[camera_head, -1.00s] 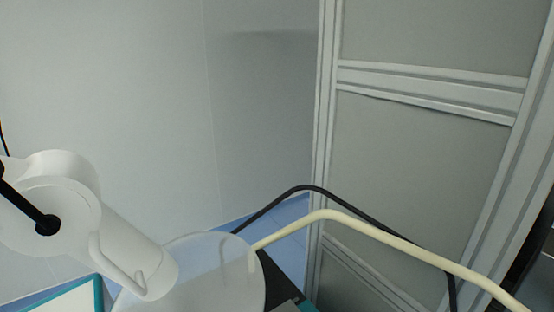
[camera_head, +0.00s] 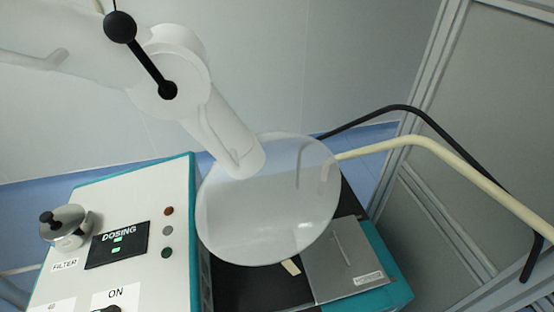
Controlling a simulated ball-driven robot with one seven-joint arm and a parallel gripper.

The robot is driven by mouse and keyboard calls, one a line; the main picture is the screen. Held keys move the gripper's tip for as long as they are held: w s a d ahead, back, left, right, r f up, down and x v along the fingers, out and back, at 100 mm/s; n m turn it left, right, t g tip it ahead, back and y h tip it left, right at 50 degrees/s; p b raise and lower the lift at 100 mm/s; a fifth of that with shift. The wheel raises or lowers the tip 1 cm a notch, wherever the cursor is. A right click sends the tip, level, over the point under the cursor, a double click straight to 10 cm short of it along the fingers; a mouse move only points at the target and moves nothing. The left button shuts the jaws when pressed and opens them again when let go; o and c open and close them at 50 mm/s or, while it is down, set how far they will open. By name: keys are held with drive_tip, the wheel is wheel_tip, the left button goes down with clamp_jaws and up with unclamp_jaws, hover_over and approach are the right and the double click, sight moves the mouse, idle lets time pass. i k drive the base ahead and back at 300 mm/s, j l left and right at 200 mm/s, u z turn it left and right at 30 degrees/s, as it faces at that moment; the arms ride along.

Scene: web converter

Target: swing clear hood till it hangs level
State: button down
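The clear hood (camera_head: 262,222) is a round, see-through disc at the lower end of a white jointed extraction arm (camera_head: 226,134). It hangs above the black top of the teal machine. Its broad face shows almost as a full circle. I cannot tell from this view exactly how far it is from level. A black joint knob (camera_head: 167,90) sits on the white arm above it. My gripper is not in view, and nothing is seen touching the hood.
A control box (camera_head: 130,215) with a DOSING display and a knobbed metal fitting (camera_head: 66,227) stands left of the hood. A grey metal lid (camera_head: 345,262) lies below right. A cream tube (camera_head: 445,150) and a black tube (camera_head: 440,125) curve in from the right, before a grey panel.

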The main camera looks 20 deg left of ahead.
sight(269, 216)
drive_tip(key=k+j+u, duration=0.1)
drive_tip(key=u, duration=0.25)
drive_tip(key=k+j+u, duration=0.1)
drive_tip(key=j+u, duration=0.25)
drive_tip(key=l, duration=0.1)
